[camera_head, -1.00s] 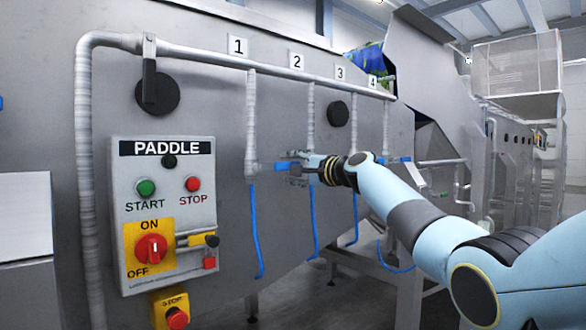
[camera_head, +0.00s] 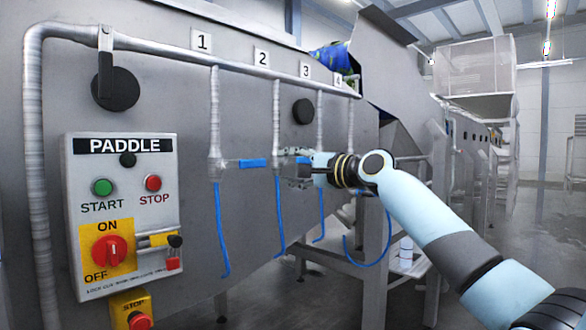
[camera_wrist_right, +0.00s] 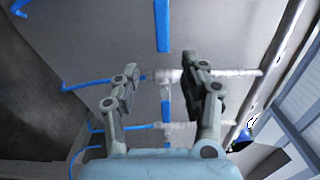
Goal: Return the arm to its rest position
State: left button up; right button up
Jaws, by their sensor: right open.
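My right arm comes in from the lower right in the head view, and its gripper (camera_head: 292,170) points left at the steel machine wall, in front of the numbered drop pipes near label 2. In the right wrist view the two fingers (camera_wrist_right: 165,92) stand apart with nothing held between them. Behind them are pipes and blue valve handles. One blue handle (camera_head: 253,163) lies level beside the pipe under label 1. I cannot tell how far the fingers are from the nearest pipe. My left gripper is not in view.
The grey paddle control panel (camera_head: 122,220) is on the wall at left, with a yellow stop box (camera_head: 132,309) under it. Blue hoses (camera_head: 279,218) hang below the pipes. A steel support frame (camera_head: 376,270) stands behind my arm. Open floor (camera_head: 520,225) shows at right.

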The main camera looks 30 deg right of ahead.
jog(key=shift+s, duration=0.25)
jog(key=shift+d, duration=0.1)
